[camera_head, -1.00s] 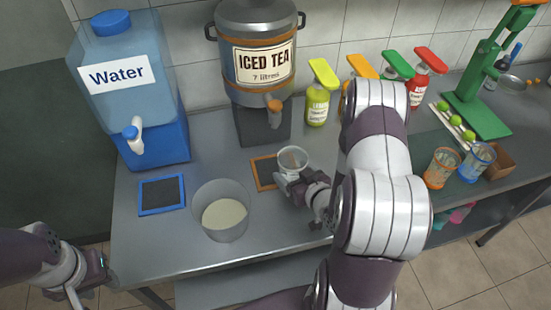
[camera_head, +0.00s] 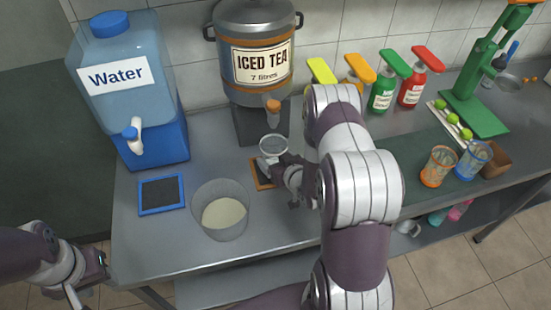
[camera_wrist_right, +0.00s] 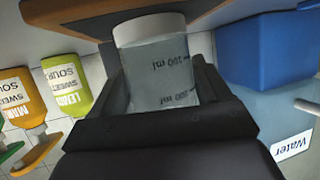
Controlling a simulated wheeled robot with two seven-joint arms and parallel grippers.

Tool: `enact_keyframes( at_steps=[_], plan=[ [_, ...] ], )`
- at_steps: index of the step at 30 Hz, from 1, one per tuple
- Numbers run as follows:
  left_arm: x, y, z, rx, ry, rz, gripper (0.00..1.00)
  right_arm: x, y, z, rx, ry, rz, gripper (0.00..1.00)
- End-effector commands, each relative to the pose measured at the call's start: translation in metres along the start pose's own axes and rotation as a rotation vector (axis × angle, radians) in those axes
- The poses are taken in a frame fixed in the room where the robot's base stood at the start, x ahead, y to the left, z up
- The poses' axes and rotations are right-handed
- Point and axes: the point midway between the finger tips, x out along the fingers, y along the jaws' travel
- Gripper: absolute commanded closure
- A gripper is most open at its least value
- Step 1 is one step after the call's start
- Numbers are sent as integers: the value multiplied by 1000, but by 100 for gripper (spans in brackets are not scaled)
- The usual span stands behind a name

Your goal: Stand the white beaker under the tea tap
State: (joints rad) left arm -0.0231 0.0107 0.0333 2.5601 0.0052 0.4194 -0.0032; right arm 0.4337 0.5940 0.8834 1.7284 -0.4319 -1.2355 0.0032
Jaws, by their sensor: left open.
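The white beaker (camera_head: 273,144), clear with a pale rim, is near the iced tea dispenser (camera_head: 256,75), in front of and below its orange-brown tap (camera_head: 273,105). My right gripper (camera_head: 276,170) is around the beaker. In the right wrist view the beaker (camera_wrist_right: 160,75), with its ml marks, sits between the two fingers, which appear closed on it. An orange-framed dark mat (camera_head: 257,178) lies beneath, mostly hidden by the gripper. Whether the beaker touches it I cannot tell. My left gripper (camera_head: 97,284) is open and empty at lower left, off the counter.
A blue water dispenser (camera_head: 150,140) and blue-framed mat (camera_head: 160,194) are at left. A clear tub (camera_head: 221,210) with pale contents stands close left of my right gripper. Syrup bottles (camera_head: 383,92), patterned glasses (camera_head: 438,166) and a green press (camera_head: 480,105) are at right.

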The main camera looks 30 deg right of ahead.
Motion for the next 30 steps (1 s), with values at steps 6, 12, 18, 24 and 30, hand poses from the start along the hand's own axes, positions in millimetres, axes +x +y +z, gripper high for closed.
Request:
enact_keyframes(
  at_steps=[6,12,18,24,30],
  plan=[
    [0,0,0,0,0,0,57,0,0,0,0,-1,0,0],
    [-3,0,0,0,0,0,57,-7,0,-3,0,-2,1,0],
    [-2,0,0,0,0,0,57,-50,2,-3,1,-2,4,0],
    [-1,0,0,0,0,0,57,-98,1,-3,2,-1,4,0],
    [-1,0,0,0,0,0,57,-118,0,-4,-12,-22,-1,0]
  ],
)
